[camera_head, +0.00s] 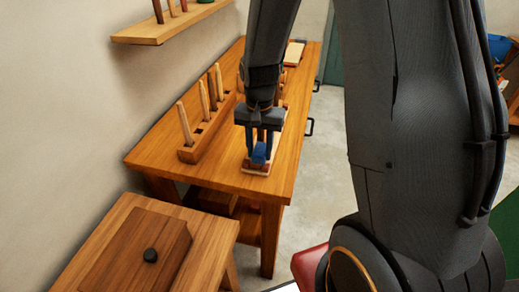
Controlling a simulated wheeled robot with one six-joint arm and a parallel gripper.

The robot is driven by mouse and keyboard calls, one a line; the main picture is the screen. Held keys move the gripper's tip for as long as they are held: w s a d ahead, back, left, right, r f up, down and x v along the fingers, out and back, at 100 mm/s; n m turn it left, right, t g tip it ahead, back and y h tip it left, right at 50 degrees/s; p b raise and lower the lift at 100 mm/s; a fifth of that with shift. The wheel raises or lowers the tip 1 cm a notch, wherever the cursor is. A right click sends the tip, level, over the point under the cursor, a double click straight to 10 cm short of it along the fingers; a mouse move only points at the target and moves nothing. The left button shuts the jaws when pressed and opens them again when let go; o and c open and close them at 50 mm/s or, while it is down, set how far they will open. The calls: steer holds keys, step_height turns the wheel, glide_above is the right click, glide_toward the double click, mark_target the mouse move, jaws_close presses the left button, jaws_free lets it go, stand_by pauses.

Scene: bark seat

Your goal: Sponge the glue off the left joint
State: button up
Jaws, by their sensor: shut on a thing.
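My gripper (259,138) points down over the workbench, shut on a small blue block that looks like the sponge (259,153). The block is low, just above or against a pale wooden workpiece (274,150) with reddish-brown parts at its near end. I cannot tell whether the block touches it. My gripper and arm cover most of the workpiece. The left joint and any glue on it are too small or hidden to make out.
A wooden rack (191,153) with several upright handled tools stands left of my gripper on the workbench (152,160). A wall shelf (172,29) is above. A lower table (90,238) with a dark-knobbed wooden lid (130,246) is in front. Bare bench lies around the workpiece.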

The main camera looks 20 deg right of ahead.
steer(key=shift+r+p, duration=2.4)
steer(key=shift+r, duration=0.55)
